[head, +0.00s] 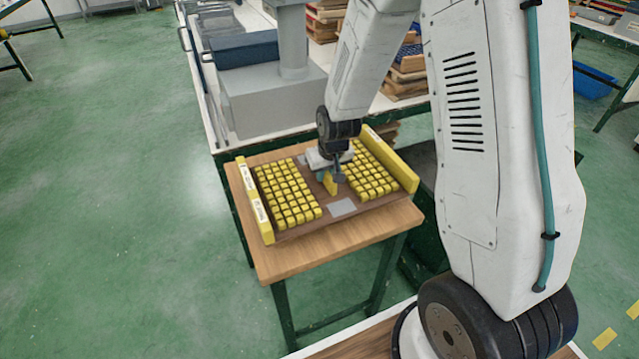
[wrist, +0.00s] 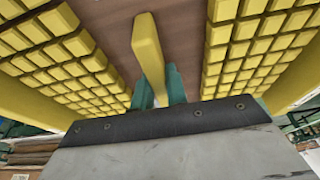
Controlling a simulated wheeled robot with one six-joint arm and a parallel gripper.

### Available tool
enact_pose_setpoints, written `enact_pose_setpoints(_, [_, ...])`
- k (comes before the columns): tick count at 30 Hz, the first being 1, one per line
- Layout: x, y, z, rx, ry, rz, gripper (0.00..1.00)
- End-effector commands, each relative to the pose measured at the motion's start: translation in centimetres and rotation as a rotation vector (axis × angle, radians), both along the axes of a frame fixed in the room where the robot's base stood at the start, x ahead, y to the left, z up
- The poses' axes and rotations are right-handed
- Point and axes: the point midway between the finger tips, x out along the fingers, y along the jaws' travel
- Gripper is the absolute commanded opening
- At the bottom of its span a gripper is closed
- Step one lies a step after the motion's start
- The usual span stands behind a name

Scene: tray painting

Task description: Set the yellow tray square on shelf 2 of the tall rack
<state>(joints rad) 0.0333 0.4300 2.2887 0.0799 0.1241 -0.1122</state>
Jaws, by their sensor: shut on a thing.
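The yellow tray (head: 290,232) has a brown base, yellow side walls and two blocks of small yellow cubes. It lies over a small wooden table (head: 292,262), roughly in line with the top; I cannot tell whether it touches. A yellow upright handle (head: 331,186) stands in its middle strip. My gripper (head: 329,177) reaches down from above and is shut on this handle. In the wrist view, the teal fingers of my gripper (wrist: 160,88) sit on either side of the handle (wrist: 149,50), between the cube blocks. I cannot make out the tall rack or its shelf 2.
A white bench (head: 213,105) with a large grey machine (head: 268,105) stands close behind the wooden table. Stacked wooden trays (head: 405,80) sit on it, behind my arm. A blue bin (head: 592,83) is at far right. The green floor at left (head: 110,180) is clear.

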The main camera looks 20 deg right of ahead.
Motion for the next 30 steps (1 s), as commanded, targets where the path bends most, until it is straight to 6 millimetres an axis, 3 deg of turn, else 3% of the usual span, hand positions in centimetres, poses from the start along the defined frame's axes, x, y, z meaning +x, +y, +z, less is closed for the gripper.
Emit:
enact_pose_setpoints(9, [0.3, 1.6, -0.1, -0.001, -0.002, 0.002, 0.00])
enact_pose_setpoints(17, [0.3, 1.6, -3.5, 0.000, -0.001, -0.001, 0.00])
enact_pose_setpoints(28, [0.3, 1.5, -3.9, 0.000, -0.002, -0.001, 0.00])
enact_pose_setpoints(29, [0.2, 1.5, -3.9, 0.000, 0.000, -0.001, 0.23])
enact_pose_setpoints(30, [0.2, 1.5, -3.9, 0.000, 0.000, -0.001, 0.34])
